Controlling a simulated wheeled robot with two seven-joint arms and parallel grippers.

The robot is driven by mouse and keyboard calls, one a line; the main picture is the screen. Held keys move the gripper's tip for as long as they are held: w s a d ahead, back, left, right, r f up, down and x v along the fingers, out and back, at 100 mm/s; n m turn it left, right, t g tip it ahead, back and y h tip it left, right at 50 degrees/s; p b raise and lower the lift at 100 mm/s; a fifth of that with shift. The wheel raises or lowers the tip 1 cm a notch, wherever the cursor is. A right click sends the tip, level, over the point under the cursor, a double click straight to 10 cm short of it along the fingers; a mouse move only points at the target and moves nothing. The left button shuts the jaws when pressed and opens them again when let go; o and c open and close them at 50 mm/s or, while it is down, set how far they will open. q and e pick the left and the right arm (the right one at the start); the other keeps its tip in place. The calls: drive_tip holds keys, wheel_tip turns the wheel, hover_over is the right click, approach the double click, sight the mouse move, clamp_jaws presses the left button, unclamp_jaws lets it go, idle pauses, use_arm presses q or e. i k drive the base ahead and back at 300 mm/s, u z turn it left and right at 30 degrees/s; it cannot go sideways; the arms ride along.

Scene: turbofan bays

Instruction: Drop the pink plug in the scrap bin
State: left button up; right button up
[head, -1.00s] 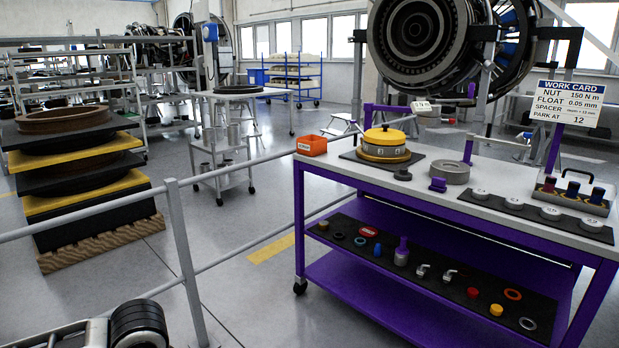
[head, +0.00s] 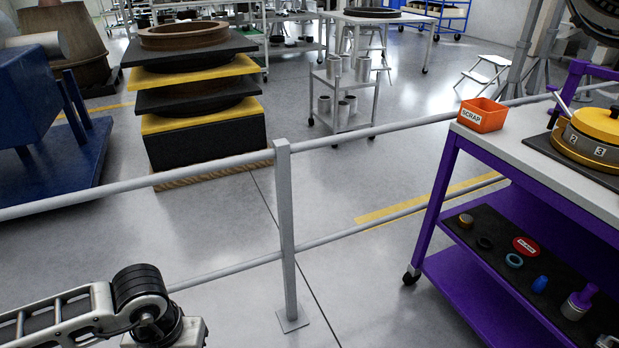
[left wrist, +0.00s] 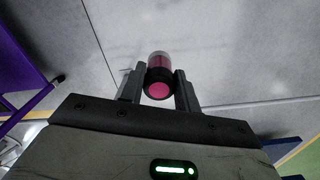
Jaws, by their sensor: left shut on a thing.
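The pink plug (left wrist: 157,90) shows in the left wrist view as a dark cylinder with a pink end. My left gripper (left wrist: 160,84) is shut on it, one finger on each side, with grey floor beyond. In the head view only a link of my left arm shows at the lower left; the gripper and plug are out of that picture. The orange scrap bin (head: 482,115), labelled SCRAP, stands on the far left corner of the purple cart's top (head: 540,150). Its inside is only partly visible. My right gripper is in neither view.
A yellow-topped round fixture (head: 598,125) stands right of the bin. The cart's lower shelf (head: 490,250) carries several small parts. A grey guard rail with a post (head: 286,230) runs across the middle. The floor between post and cart is clear.

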sight(474, 123)
drive_tip(key=z, duration=0.45)
drive_tip(key=i, duration=1.6)
drive_tip(key=z, duration=1.15)
